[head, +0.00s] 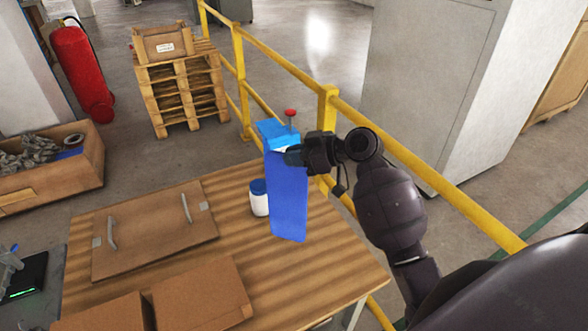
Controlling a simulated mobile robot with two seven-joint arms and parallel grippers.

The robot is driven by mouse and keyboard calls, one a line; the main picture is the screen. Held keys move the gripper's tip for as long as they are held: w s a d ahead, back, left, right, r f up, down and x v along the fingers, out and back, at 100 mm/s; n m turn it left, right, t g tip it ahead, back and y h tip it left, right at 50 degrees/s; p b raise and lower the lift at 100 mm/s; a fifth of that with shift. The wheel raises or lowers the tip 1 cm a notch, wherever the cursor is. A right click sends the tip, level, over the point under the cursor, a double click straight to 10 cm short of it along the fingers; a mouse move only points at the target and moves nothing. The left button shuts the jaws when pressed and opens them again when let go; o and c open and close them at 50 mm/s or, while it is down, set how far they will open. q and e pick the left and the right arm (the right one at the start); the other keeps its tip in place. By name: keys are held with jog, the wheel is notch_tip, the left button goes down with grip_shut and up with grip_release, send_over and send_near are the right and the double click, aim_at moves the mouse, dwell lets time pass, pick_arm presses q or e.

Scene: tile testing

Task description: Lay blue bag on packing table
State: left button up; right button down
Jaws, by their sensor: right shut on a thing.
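The blue bag (287,205) hangs upright, tall and narrow, over the right part of the wooden packing table (335,265). My right gripper (291,156) is shut on the bag near its top, reaching in from the right. I cannot tell whether the bag's lower edge touches the tabletop.
A white jar with a blue lid (259,200) stands just left of the bag. A flat cardboard piece with handles (155,230) and a cardboard box (200,295) occupy the table's left and front. A yellow railing (400,157) runs behind. Bare tabletop shows at right.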

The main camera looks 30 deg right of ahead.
aim_at(294, 170)
notch_tip(294, 170, down, 4)
jog(key=shift+f, duration=0.1)
dwell(0.4)
jog(key=c, duration=1.2)
grip_release()
